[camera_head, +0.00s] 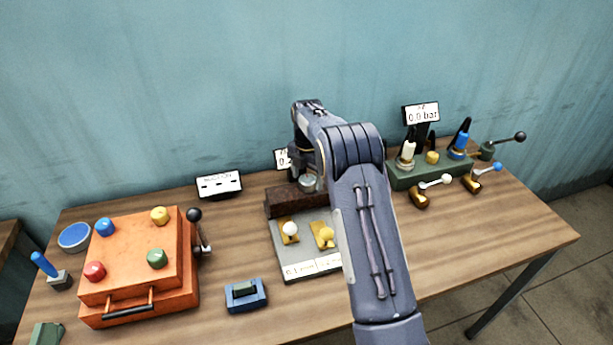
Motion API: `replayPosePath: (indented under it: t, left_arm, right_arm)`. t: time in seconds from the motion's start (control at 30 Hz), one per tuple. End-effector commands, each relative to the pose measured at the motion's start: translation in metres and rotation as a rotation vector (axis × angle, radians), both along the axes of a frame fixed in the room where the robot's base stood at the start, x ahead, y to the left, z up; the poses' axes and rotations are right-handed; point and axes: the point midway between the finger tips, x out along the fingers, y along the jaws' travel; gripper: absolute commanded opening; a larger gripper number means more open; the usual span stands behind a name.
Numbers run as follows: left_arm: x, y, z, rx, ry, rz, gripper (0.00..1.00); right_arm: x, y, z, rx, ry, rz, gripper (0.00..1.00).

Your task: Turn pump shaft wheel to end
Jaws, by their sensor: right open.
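My right arm comes in from the bottom centre. Its gripper (308,172) points down over a dark brown block (286,200) on a grey panel (297,268). The fingers are small and partly hidden by the arm. A small round grey part (308,182) shows just under the wrist, at the block; I cannot tell for sure whether it is the pump shaft wheel, nor whether the fingers touch it. The panel also has a white-knobbed lever (289,229) and a yellow-knobbed lever (325,236). My left gripper is not in view.
An orange box (140,262) with coloured knobs and a black-knobbed side lever (197,226) stands left. A green pump stand (432,170) with levers and a "0.0 bar" display (422,113) stands right. A blue block (246,295) lies front centre. The front right tabletop is clear.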

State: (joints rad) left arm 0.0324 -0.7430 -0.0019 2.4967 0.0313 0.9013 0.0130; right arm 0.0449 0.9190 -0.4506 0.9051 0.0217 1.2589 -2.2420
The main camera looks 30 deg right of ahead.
Motion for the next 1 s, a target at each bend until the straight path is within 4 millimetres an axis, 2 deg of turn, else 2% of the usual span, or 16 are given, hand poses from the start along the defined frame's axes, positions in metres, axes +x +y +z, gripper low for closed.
replayPosePath:
  t: [0.13, 0.37, 0.7, 1.0]
  left_arm:
    - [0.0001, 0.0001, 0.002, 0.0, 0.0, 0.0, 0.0]
    - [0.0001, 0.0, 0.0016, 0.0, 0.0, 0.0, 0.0]
    - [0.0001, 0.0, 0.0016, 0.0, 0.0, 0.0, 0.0]
    - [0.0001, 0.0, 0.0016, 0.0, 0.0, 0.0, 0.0]
  right_arm:
    - [-0.0003, -0.001, -0.0073, -0.002, -0.001, -0.002, 0.72]
    - [-0.0002, -0.0008, -0.0085, -0.002, -0.002, -0.002, 0.72]
    - [-0.0003, -0.0007, -0.0081, -0.001, -0.001, -0.002, 0.29]
    - [-0.0002, -0.0006, -0.008, 0.0, -0.001, -0.035, 0.27]
